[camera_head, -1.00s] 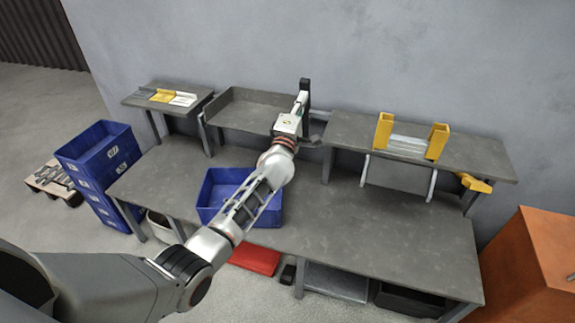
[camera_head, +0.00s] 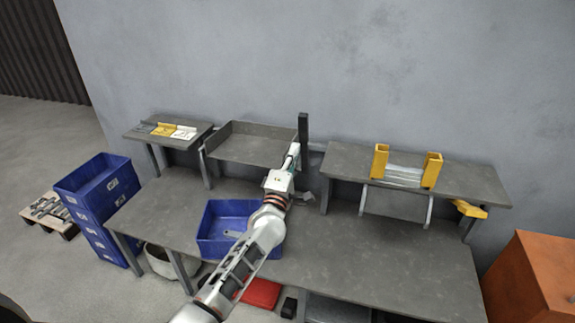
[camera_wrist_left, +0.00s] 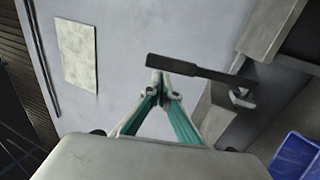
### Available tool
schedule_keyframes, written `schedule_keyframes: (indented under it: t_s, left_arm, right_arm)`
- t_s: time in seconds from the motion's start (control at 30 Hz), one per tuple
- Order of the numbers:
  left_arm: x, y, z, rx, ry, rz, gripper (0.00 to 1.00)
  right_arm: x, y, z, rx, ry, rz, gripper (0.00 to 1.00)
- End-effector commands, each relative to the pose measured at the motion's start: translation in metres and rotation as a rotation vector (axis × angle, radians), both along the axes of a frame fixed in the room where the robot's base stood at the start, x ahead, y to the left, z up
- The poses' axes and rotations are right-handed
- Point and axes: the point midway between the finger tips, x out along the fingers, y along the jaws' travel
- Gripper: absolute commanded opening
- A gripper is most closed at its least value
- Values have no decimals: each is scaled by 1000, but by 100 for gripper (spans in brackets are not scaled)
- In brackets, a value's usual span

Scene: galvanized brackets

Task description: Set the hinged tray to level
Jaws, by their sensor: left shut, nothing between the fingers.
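The hinged tray (camera_head: 250,146) is the dark grey rimmed tray at the back of the bench, left of a black post. I cannot tell its exact tilt. My left gripper (camera_head: 294,150) is beside the tray's right end, just in front of the black post (camera_head: 303,128). In the left wrist view its teal-sided fingers (camera_wrist_left: 160,80) meet at the tips with nothing between them. The post (camera_wrist_left: 200,68) lies just beyond the tips there, with a small metal fitting (camera_wrist_left: 241,96) by it. Touching or apart is unclear. My right gripper is out of view.
A blue bin (camera_head: 215,248) stands on the bench below the tray. A left shelf (camera_head: 140,135) holds small samples. A right shelf (camera_head: 470,180) carries yellow brackets (camera_head: 432,170). Stacked blue crates (camera_head: 100,205) stand at left, an orange cabinet (camera_head: 535,280) at right. The bench's right half is clear.

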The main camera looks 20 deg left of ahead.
Motion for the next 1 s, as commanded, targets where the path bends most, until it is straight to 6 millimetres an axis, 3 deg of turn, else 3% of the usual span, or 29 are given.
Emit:
schedule_keyframes:
  t_s: [0.1, 0.3, 0.8, 0.93, 1.0]
  left_arm:
    - [-22, 1, -5, -1, 1, 1, 0]
    - [-44, 2, -10, 0, 2, 1, 0]
    - [-52, 2, -13, 6, 4, 1, 0]
    - [-68, 0, -37, 103, 38, -1, 0]
    - [-87, -3, -64, 224, 78, -7, 0]
  right_arm:
    - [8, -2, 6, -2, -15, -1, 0]
    - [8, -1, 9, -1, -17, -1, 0]
    - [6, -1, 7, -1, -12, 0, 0]
    - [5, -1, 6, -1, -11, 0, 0]
    - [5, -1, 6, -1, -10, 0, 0]
